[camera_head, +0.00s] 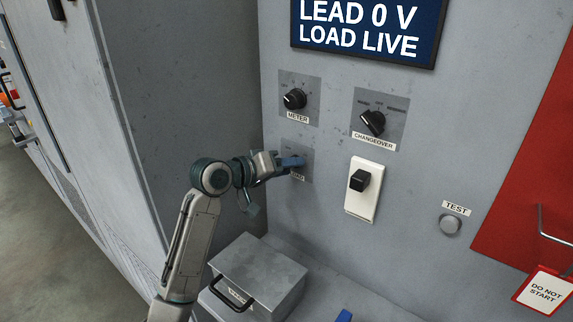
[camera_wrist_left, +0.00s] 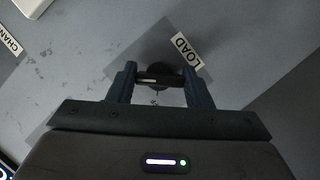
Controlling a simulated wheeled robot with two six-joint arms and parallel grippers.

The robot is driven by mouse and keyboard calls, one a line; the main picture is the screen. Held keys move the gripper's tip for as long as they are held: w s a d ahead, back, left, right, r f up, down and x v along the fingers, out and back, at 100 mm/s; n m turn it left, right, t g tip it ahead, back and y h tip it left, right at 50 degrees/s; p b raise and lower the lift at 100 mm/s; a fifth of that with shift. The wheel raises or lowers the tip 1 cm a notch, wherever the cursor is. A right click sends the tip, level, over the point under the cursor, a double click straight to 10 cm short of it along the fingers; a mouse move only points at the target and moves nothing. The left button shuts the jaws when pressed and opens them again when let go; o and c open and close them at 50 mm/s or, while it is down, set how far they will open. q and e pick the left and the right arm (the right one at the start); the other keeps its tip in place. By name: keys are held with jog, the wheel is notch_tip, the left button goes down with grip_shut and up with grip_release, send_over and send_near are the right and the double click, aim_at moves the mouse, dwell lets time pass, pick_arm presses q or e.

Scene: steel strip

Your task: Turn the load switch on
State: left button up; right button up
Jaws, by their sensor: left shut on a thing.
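The load switch (camera_wrist_left: 160,78) is a dark rotary knob on a grey plate (camera_head: 304,165), with a LOAD label (camera_wrist_left: 187,50) beside it in the left wrist view. My left gripper (camera_head: 291,162) reaches it from the left, and its blue fingers (camera_wrist_left: 160,86) are shut on the knob's bar, one at each end. In the head view the gripper hides most of the knob and part of the label. A display (camera_head: 366,28) above reads LEAD 0 V and LOAD LIVE. My right gripper is not seen.
Nearby on the panel are the METER knob (camera_head: 294,99), CHANGEOVER knob (camera_head: 372,123), a black switch on a white plate (camera_head: 361,197) and the TEST button (camera_head: 451,224). A grey metal box (camera_head: 262,268) stands below. A DO NOT START tag (camera_head: 545,290) hangs at right.

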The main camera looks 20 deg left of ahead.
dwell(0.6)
pick_arm(q)
jog(key=o, duration=1)
jog(key=shift+b+v, duration=1.85)
jog(key=shift+v, duration=3.55)
